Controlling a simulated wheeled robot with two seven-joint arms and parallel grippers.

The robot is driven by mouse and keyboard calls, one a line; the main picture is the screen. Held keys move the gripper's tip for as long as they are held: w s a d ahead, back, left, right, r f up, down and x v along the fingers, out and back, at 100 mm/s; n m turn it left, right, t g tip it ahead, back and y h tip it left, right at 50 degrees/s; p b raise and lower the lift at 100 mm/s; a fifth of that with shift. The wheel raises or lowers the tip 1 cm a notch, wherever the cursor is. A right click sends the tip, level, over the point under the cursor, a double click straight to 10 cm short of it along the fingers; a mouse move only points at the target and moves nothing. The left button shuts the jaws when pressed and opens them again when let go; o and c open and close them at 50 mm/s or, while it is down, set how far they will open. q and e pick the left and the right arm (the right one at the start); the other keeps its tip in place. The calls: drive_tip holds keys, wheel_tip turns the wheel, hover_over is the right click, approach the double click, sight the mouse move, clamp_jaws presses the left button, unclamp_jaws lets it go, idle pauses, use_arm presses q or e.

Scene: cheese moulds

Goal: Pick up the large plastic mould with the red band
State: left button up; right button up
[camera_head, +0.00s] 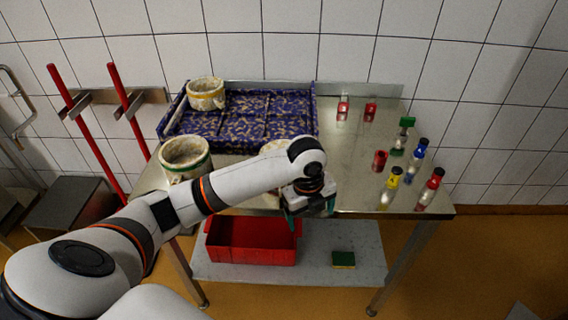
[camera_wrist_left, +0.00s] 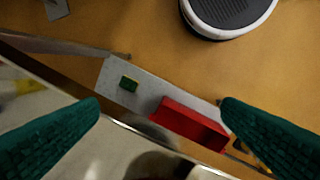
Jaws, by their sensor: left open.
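A cream, stained mould (camera_head: 186,160) with a green band stands at the left of the steel table. Another mould (camera_head: 206,94) with a yellowish band stands on the purple patterned tray (camera_head: 228,153) at its back left. A third pale mould (camera_head: 272,147) is mostly hidden behind my left arm; its band does not show. I cannot make out a red band on any mould. My left gripper (camera_head: 310,207) is open and empty at the table's front edge, to the right of the moulds. Its green fingers (camera_wrist_left: 162,106) are spread wide in the left wrist view.
Several small bottles, such as a red-topped one (camera_head: 430,188), and small red items stand on the table's right. Below, a red crate (camera_head: 252,258) and a green-yellow sponge (camera_head: 343,260) lie on the shelf (camera_head: 312,271). A tiled wall is behind.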

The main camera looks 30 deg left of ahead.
use_arm(q)
drive_tip(key=w+a+r+m, duration=0.1)
drive_tip(key=a+r, duration=0.2)
drive_tip(key=w+a+r+m, duration=0.2)
drive_tip(key=a+r, duration=0.2)
drive_tip(key=w+a+r+m+g+y, duration=0.1)
drive_tip(key=a+r, duration=0.2)
drive_tip(key=r, duration=0.1)
drive_tip(key=shift+w+a+m, duration=0.2)
drive_tip(key=shift+a+m, duration=0.1)
drive_tip(key=shift+m, duration=0.1)
wheel_tip(320, 180, down, 6)
drive_tip(key=shift+f+p, duration=0.1)
drive_tip(key=shift+p, duration=0.2)
drive_tip(key=shift+w+a+f+p, duration=0.1)
drive_tip(key=shift+f+p, duration=0.05)
drive_tip(key=shift+f, duration=0.75)
drive_tip(key=shift+w+a+f+p, duration=0.1)
drive_tip(key=shift+a+f+p, duration=0.05)
drive_tip(key=shift+f, duration=0.75)
drive_tip(key=shift+w+a+f+p, duration=0.1)
drive_tip(key=shift+f+p, duration=0.05)
drive_tip(key=shift+f, duration=0.75)
drive_tip(key=shift+s, duration=0.1)
drive_tip(key=c, duration=1.6)
clamp_jaws()
